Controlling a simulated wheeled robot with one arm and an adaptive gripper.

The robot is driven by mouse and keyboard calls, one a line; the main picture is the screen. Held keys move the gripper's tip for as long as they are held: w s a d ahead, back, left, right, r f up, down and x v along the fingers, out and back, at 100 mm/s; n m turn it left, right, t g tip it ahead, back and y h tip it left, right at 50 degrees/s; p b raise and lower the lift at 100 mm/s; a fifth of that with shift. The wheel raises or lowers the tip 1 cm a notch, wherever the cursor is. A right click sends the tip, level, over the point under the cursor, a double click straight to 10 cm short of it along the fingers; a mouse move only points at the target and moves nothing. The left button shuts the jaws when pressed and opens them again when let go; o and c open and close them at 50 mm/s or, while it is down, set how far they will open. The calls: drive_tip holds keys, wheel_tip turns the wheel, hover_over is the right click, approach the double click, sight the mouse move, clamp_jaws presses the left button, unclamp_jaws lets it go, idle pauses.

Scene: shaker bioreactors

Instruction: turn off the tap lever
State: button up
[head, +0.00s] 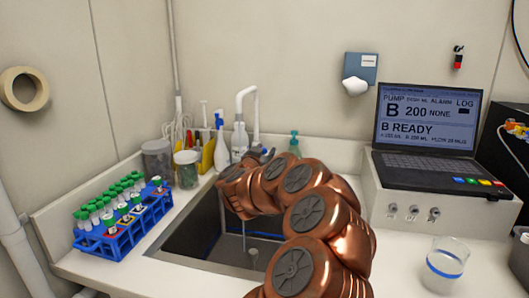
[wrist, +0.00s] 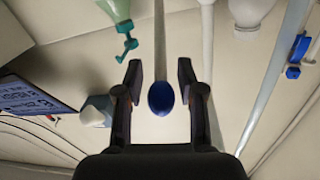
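The white gooseneck tap (head: 240,100) stands behind the sink (head: 180,243). In the wrist view, a pale rod, which looks like the tap lever (wrist: 160,45), ends in a dark blue oval tip (wrist: 161,98). My gripper (wrist: 159,75) is open, and the blue tip appears between its two dark fingers with gaps on both sides. I cannot tell its depth relative to the fingertips. In the head view my gripper (head: 262,154) is near the tap's base, partly hidden by my copper arm, and the lever is not clear there. A thin pale vertical streak, perhaps water, shows in the sink.
A green-topped dispenser (head: 294,143) stands right of the tap. Bottles and jars (head: 187,168) crowd its left. A blue rack (head: 122,225) of green-capped tubes sits left of the sink. A laptop (head: 425,125) and a beaker (head: 447,257) are at right.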

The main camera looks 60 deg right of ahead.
drive_tip(key=shift+d, duration=0.1)
drive_tip(key=shift+c, duration=0.2)
clamp_jaws()
drive_tip(key=shift+w, duration=0.1)
